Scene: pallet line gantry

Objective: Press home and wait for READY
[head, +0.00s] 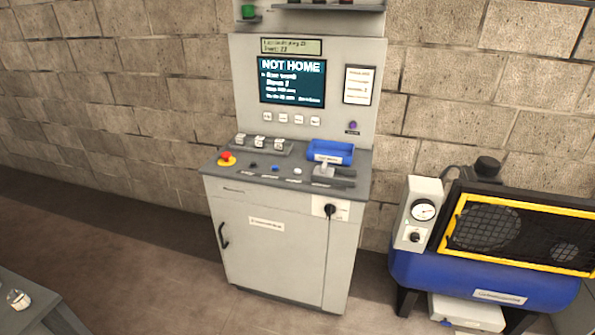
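A grey control console (275,245) stands against the wall in the middle of the head view. Its screen (292,80) reads NOT HOME in large letters, with smaller lines below that are hard to read. On the desk are a red mushroom button (226,157) on a yellow base, a dark button (253,165), a blue button (275,168) and a white button (297,171). Their labels are too small to read, so I cannot tell which is home. Several small white keys (283,118) sit below the screen. My gripper is not in view.
A blue tray (330,151) and a grey lever-like part (325,172) sit on the desk's right side. A blue compressor (480,275) with a yellow-framed guard stands close at right. A grey surface (48,312) shows bottom left. Floor before the console is clear.

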